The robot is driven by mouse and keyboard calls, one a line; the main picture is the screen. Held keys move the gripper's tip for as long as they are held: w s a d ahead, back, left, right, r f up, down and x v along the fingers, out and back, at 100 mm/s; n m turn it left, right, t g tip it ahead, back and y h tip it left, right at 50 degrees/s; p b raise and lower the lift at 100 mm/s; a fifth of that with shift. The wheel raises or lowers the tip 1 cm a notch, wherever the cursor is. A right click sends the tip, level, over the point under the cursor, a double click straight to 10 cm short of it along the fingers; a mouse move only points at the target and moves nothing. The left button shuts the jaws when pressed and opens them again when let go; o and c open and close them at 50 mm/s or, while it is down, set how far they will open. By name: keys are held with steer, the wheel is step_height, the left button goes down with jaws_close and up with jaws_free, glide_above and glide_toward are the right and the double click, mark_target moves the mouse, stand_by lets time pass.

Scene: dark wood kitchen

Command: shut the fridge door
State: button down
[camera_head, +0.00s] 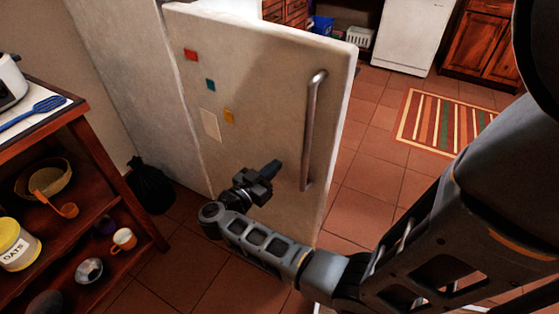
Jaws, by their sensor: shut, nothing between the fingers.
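The fridge door (255,110) is a pale off-white panel that stands upright in the middle of the view. It has a vertical metal handle (313,130) near its right edge and several coloured magnets or notes on its face. Its left edge meets a taller pale fridge side (135,80). The door appears to stand ajar, but the fridge's inside is hidden. My gripper (274,169) is shut and empty, in front of the lower part of the door, left of the handle. I cannot tell whether it touches the door.
A wooden shelf unit (125,205) with a bowl, an oats tin and cups stands at the left. A black bag (151,186) sits on the floor beside it. A striped rug (445,122) lies at the right.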

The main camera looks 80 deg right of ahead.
mark_target(286, 156)
steer(key=shift+x, duration=1.6)
